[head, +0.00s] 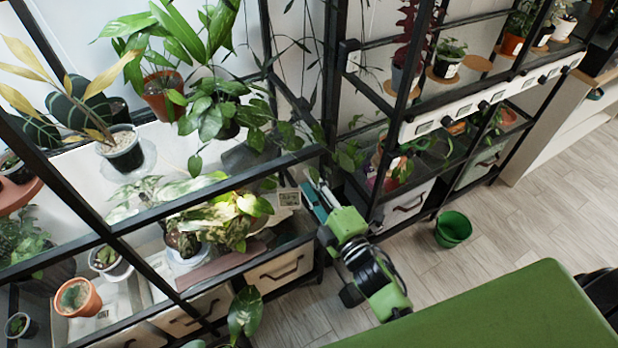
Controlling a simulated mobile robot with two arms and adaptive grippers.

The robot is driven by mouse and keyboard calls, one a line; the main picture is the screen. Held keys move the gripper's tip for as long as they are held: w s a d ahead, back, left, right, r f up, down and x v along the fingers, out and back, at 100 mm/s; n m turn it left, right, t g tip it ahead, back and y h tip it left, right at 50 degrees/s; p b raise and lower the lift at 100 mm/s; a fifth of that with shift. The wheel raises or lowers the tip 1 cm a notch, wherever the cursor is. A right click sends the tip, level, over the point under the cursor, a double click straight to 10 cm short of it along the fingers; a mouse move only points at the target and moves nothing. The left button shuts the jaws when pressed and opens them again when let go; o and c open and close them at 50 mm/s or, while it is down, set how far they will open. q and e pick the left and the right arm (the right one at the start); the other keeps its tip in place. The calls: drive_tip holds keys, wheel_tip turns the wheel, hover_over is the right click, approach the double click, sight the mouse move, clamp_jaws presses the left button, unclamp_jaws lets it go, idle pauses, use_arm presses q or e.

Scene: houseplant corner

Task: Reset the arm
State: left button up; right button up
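My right gripper (318,192) is at the end of my green and black arm, right of centre in the head view. It points up and away toward the black plant shelf. Its tip is beside the shelf's front corner, near a small printed card (289,198). The teal and pale finger parts are small and partly overlap the dark shelf frame, so I cannot tell how far apart they are. No held object is clearly visible. My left gripper is out of view.
Black-framed shelves (118,240) with several potted plants fill the left and back. Leafy plants (225,215) hang over the shelf near my gripper. A green pot (453,229) stands on the wooden floor (520,220), right of my arm. The floor around it is mostly clear.

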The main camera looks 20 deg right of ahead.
drive_tip(key=s+d+f+m+g+h, duration=0.1)
drive_tip(key=s+f+m+g, duration=0.3)
drive_tip(key=f, duration=0.7)
drive_tip(key=s+d+f+m+g, duration=0.1)
drive_tip(key=s+f, duration=0.4)
drive_tip(key=f, duration=0.6)
drive_tip(key=s+d+f+m+g+h, duration=0.1)
drive_tip(key=s+f+m+g, duration=0.3)
drive_tip(key=f, duration=0.8)
drive_tip(key=s+d+f+m+g, duration=0.1)
drive_tip(key=s+f, duration=0.4)
drive_tip(key=s, duration=0.5)
drive_tip(key=s+d+f+m+g+h, duration=0.1)
drive_tip(key=s+d+f+m+g, duration=0.1)
drive_tip(key=s+f, duration=0.4)
drive_tip(key=s+d+f+m+g, duration=0.1)
drive_tip(key=s+f+m+g, duration=0.2)
drive_tip(key=s, duration=1.2)
wheel_tip(320, 180, down, 3)
drive_tip(key=shift+s+d+g, duration=0.2)
drive_tip(key=shift+s+g, duration=0.15)
drive_tip(key=shift+g, duration=0.55)
